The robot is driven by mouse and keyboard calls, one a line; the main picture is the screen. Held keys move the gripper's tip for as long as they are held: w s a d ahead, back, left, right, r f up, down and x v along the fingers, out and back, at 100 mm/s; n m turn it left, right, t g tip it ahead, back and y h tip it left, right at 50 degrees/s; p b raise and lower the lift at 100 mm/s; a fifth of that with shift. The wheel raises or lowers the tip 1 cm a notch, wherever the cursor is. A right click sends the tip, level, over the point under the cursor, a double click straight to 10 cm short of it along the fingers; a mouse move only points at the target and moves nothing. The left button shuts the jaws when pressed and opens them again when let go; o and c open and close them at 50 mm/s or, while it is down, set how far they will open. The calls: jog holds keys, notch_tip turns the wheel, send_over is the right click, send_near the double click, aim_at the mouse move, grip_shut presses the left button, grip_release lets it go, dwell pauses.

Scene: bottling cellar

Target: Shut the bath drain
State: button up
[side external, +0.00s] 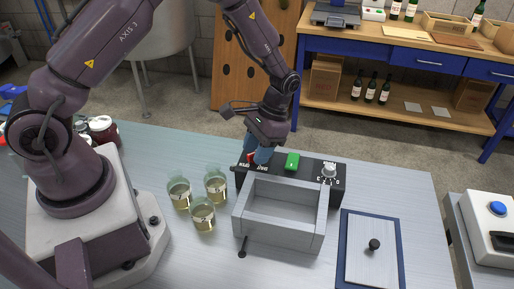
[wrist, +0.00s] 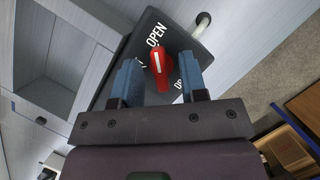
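The grey rectangular bath (side external: 280,216) stands on the bench, with a black control panel along its back edge. At the panel's left end is a red drain knob (wrist: 157,60) with a white line on it, beside the lettering "OPEN"; a second label is partly hidden by a finger. In the wrist view, the white line runs nearly upright, its top end near "OPEN". My gripper (wrist: 160,74) is open, its blue fingers on either side of the knob with gaps visible. In the side view my gripper (side external: 260,156) is low over the panel's left end, mostly hiding the knob.
The panel also has a green button (side external: 292,161) and a silver dial (side external: 328,171). Three glass jars (side external: 203,214) stand left of the bath. A blue-edged plate with a black knob (side external: 374,244) lies at right.

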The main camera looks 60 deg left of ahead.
grip_shut()
jog(key=shift+n, duration=0.3)
jog(key=n+h, duration=0.1)
jog(key=n, duration=0.2)
jog(key=shift+n+h, duration=0.3)
jog(key=n, duration=0.2)
jog(key=n+t+h, duration=0.1)
jog(key=n, duration=0.1)
jog(key=shift+a+n+h, duration=0.1)
jog(key=shift+n+h, duration=0.2)
jog(key=n, duration=0.2)
jog(key=n+t+h, duration=0.1)
jog(key=n, duration=0.1)
jog(key=shift+s+t, duration=0.15)
jog(key=shift+t, duration=0.15)
jog(key=shift+n+t, duration=0.9)
jog(key=shift+n, duration=1.6)
